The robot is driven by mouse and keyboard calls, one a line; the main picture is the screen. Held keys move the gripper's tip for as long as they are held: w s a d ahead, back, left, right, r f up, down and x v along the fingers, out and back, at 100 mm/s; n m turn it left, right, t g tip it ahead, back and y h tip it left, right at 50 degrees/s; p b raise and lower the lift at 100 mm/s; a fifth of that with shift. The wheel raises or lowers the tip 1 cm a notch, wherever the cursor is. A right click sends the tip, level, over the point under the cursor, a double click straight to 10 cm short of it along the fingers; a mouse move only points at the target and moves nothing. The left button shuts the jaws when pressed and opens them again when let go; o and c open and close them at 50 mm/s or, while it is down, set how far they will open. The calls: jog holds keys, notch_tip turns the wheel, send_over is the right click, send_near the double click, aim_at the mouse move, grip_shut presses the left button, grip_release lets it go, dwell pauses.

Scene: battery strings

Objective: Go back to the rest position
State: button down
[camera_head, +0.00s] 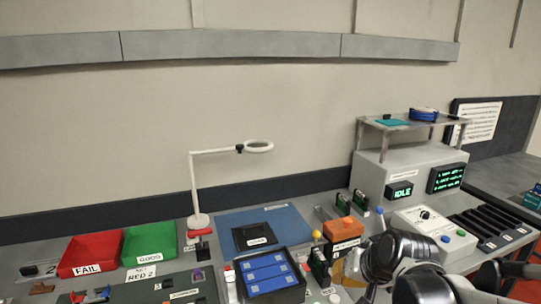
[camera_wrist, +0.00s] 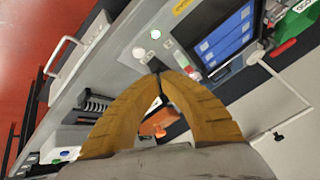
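My gripper (camera_wrist: 160,76) shows in the wrist view with its two ribbed yellow-brown fingers curving together. Their tips meet, and I see nothing held between them. The bench lies beyond the tips. In the head view my grey and black arm reaches in at the lower right over the bench. Only a bit of yellow finger shows there, beside the orange-topped block (camera_head: 338,233), and the fingertips are hard to make out.
A dark tray with blue cells (camera_head: 268,272) lies at the front middle. A red FAIL bin (camera_head: 90,255) and a green bin (camera_head: 150,246) stand at left. A white ring lamp (camera_head: 198,220) rises behind. A grey console (camera_head: 405,173) reading IDLE stands at right.

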jog(key=s+d+r+n+h, duration=0.1)
jog(key=s+r+n+h, duration=0.1)
jog(key=s, duration=1.2)
jog(key=shift+s+r+n+t, duration=0.3)
jog(key=shift+s+r+n, duration=0.1)
jog(key=shift+r, duration=0.5)
jog(key=shift+w, duration=0.1)
